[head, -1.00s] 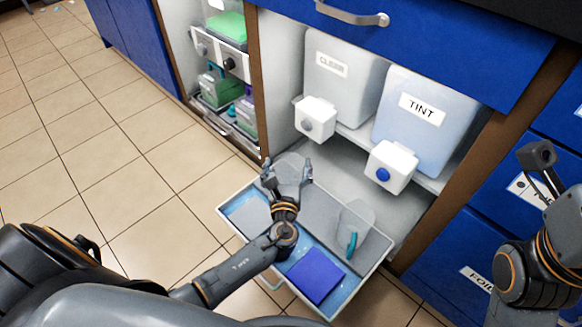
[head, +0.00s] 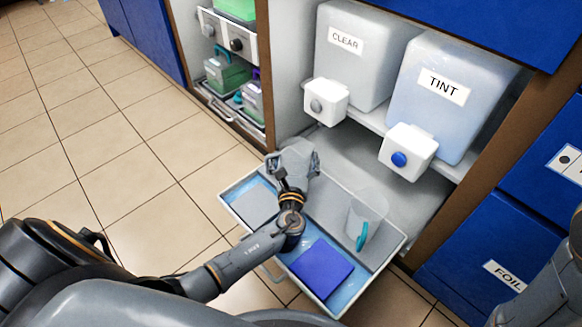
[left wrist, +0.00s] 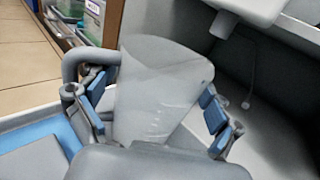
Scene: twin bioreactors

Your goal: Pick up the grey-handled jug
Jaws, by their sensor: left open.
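The grey-handled jug (head: 294,157) is a clear vessel at the back left of the open drawer, partly hidden behind my left gripper. In the left wrist view, the jug (left wrist: 158,88) stands between the fingers, with its grey handle (left wrist: 72,62) on the left near the left finger. My left gripper (head: 293,170) is open, with one finger on each side of the jug; it also shows in the left wrist view (left wrist: 153,100). I cannot tell whether a finger touches it. My right gripper is out of view.
The drawer (head: 392,248) also holds a teal-handled jug (head: 364,220) and a dark blue square (head: 321,268). Above it stand the CLEAR tank (head: 345,70) and TINT tank (head: 440,110) with taps. A shelf with green containers (head: 228,75) is left. Tiled floor is clear.

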